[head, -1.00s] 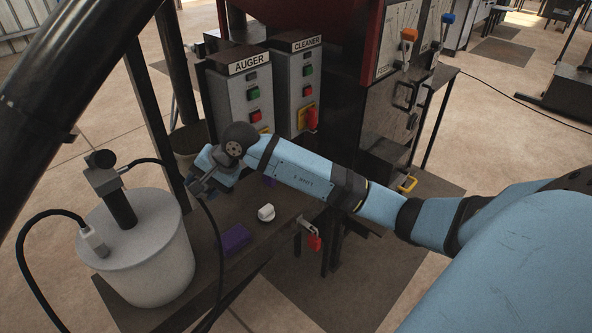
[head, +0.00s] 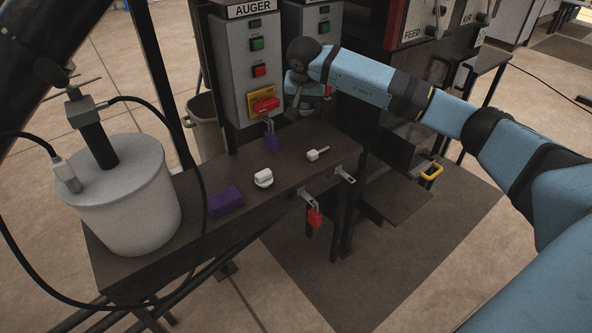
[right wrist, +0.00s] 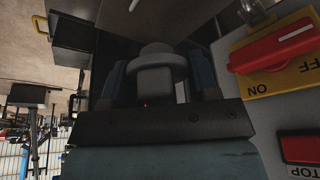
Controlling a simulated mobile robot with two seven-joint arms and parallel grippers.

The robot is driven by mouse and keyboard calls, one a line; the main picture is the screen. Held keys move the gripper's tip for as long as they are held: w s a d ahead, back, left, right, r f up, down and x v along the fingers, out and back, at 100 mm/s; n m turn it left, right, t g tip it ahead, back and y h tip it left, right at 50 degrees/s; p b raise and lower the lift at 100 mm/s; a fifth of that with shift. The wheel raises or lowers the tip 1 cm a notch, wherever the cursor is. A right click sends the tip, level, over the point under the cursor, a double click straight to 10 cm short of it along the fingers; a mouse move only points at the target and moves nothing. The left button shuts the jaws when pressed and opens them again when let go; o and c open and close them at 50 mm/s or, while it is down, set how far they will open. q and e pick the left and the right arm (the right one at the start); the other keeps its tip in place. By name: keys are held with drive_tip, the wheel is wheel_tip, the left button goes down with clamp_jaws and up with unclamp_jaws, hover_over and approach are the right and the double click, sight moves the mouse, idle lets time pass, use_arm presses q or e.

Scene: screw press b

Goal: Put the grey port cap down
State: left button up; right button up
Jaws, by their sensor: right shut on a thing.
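In the right wrist view my right gripper (right wrist: 158,82) is shut on the grey port cap (right wrist: 160,57), a round grey disc with a blocky grip between the fingers. In the head view the right gripper (head: 302,98) is above the back of the dark bench (head: 200,182), in front of the control boxes. There the cap cannot be made out clearly against the gripper. The cap appears held clear of any surface. My left gripper is not in view.
The AUGER box (head: 232,75) with its red switch (head: 264,104) is close beside the gripper. On the bench are a white knobbed piece (head: 263,177), a small white handled piece (head: 315,155), a purple block (head: 225,201), a purple padlock (head: 271,142) and a white bucket (head: 125,205).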

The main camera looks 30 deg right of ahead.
hover_over(304, 167)
drive_tip(key=f, duration=1.4)
drive_tip(key=shift+s+a+f, duration=0.3)
drive_tip(key=shift+f, duration=0.05)
drive_tip(key=shift+f+b, duration=0.4)
drive_tip(key=shift+f, duration=1.8)
drive_tip(key=shift+f+b, duration=0.5)
drive_tip(key=shift+f, duration=0.15)
drive_tip(key=o, duration=1)
